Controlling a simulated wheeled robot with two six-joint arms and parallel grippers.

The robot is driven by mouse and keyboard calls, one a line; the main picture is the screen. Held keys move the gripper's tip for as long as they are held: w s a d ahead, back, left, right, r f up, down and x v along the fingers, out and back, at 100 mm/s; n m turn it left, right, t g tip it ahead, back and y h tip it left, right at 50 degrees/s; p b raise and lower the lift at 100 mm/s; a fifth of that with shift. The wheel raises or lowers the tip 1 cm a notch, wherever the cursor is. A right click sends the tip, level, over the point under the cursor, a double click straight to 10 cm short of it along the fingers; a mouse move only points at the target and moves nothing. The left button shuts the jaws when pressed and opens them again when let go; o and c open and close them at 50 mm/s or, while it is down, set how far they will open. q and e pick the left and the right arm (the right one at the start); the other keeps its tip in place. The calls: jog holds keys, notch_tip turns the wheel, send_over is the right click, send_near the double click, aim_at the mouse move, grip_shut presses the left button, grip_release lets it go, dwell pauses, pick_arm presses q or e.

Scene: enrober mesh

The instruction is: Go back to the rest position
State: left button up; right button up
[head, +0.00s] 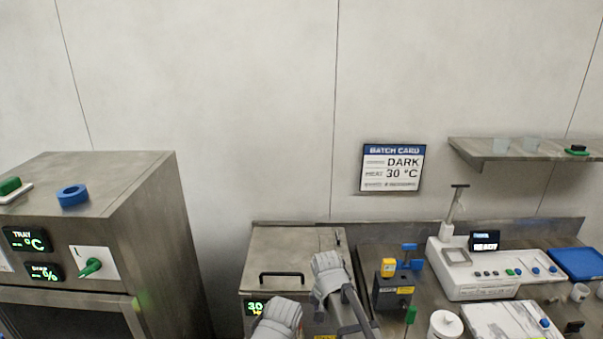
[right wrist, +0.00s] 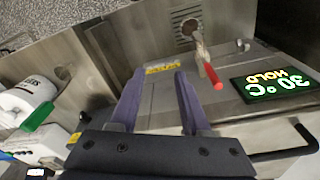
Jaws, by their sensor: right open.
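My right gripper (head: 352,322) hangs fingers-down at the front of the steel tank (head: 262,248), near the bottom edge of the head view. In the right wrist view its two dark fingers (right wrist: 158,82) stand apart with nothing between them. A tap with a red handle (right wrist: 212,76) is beyond the fingers, a little to the right. The lit display reading 30 °C HOLD (right wrist: 278,84) is to the right of the fingers. My left gripper is not seen.
The tank lid has a black handle (head: 282,275). A steel cabinet (head: 150,210) with a green knob (head: 90,267) stands at left. A dark box (head: 393,293), white machine (head: 475,275) and blue tray (head: 580,263) are on the right bench. The wall above is clear, except the batch card (head: 392,168) and shelf (head: 520,150).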

jog(key=s+d+n, duration=0.4)
jog(key=s+d, duration=0.6)
jog(key=s, duration=0.1)
jog(key=s+a+f+n+g+b, duration=0.1)
jog(key=s+a+f+n+b, duration=0.15)
jog(key=a, duration=0.35)
jog(key=s+a+f+n+b, duration=0.1)
jog(key=s+a+n, duration=0.15)
jog(key=a, duration=0.25)
pick_arm(q)
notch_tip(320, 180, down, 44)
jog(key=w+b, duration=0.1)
jog(key=b, duration=3.9)
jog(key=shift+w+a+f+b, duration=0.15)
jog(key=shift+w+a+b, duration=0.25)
pick_arm(e)
notch_tip(320, 180, down, 41)
jog(key=w+m, duration=0.1)
jog(key=shift+w+a+h, duration=0.3)
jog(key=shift+w+h, duration=0.05)
jog(key=shift+h, duration=0.05)
jog(key=shift+r, duration=0.15)
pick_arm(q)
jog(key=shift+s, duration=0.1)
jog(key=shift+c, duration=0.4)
pick_arm(e)
jog(key=shift+s, duration=0.1)
